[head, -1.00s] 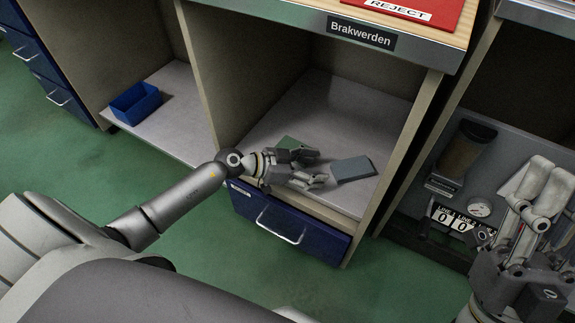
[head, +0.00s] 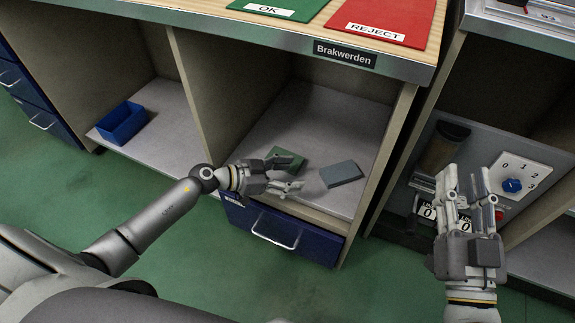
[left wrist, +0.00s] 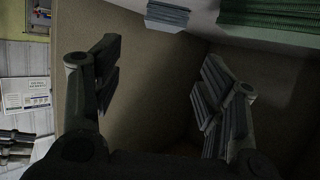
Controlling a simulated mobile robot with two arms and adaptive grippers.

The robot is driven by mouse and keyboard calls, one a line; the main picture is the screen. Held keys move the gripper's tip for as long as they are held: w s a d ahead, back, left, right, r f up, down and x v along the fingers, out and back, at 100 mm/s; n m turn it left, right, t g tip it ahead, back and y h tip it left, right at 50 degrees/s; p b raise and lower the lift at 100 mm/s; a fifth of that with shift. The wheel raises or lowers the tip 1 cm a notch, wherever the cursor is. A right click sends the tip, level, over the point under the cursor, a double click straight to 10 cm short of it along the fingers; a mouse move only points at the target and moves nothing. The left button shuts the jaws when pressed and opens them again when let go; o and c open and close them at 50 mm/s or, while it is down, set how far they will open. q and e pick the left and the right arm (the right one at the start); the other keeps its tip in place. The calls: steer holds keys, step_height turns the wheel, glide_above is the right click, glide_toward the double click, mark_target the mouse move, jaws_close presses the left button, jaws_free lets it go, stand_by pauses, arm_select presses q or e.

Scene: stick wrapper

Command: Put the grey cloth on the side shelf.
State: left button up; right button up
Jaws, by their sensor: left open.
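The grey cloth (head: 341,174) lies flat on the light floor of the open compartment under the Brakwerden label. It also shows at the top of the left wrist view (left wrist: 168,15), beyond and between the fingers. My left gripper (head: 291,175) is at the front of this compartment, left of the grey cloth, open and empty. A small gap separates its fingertips from the cloth. In the left wrist view its fingers (left wrist: 160,85) stand wide apart. My right gripper (head: 463,178) is at the right, fingers up and apart, with nothing seen between them.
A green cloth (head: 287,158) lies behind my left gripper, partly hidden by it. A blue bin (head: 122,124) stands in the left compartment. A blue drawer (head: 275,232) is below. A divider (head: 393,150) separates the compartment from the equipment at right.

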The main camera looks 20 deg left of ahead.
arm_select(q)
steer(key=s+d+r+t+h, duration=0.35)
steer(key=d+r+t, duration=0.4)
steer(key=r, duration=0.65)
steer(key=s+r+n+t+y, duration=0.2)
steer(key=s+r+n+y, duration=0.1)
steer(key=r, duration=0.3)
steer(key=s+a+r+n+t+y, duration=0.1)
steer(key=s+r+n+t+y, duration=0.1)
steer(key=s+r+n+y, duration=0.1)
step_height(320, 180, up, 3)
steer(key=shift+s+n+y, duration=0.35)
steer(key=shift+n+y, duration=0.15)
steer(key=shift+y, duration=0.75)
